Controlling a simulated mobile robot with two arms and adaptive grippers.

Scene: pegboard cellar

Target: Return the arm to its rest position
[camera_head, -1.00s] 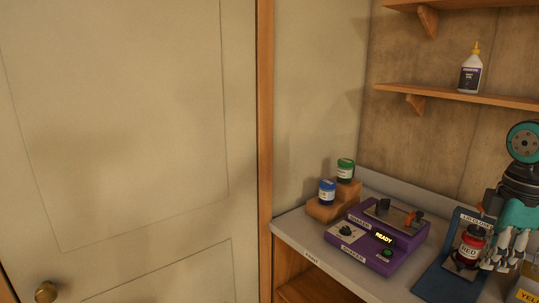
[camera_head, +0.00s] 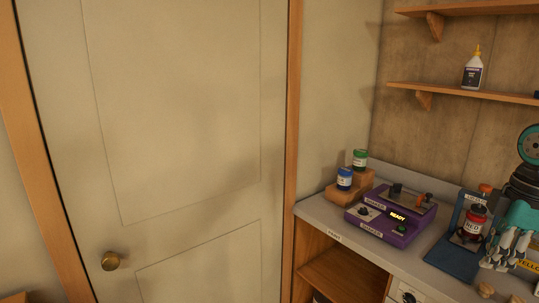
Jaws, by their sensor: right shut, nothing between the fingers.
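My right gripper (camera_head: 508,262) is at the right edge of the head view, over the counter and just in front of and right of the red-labelled jar (camera_head: 473,222). Its pale fingers are shut and hold nothing. The teal and dark wrist of my right arm is cut off by the picture edge. The red-labelled jar stands upright by the blue mat and sign, apart from the fingers as far as I can see. My left gripper is not in view.
A white bottle (camera_head: 472,72) is on a shelf. A closed door (camera_head: 180,120) fills the left.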

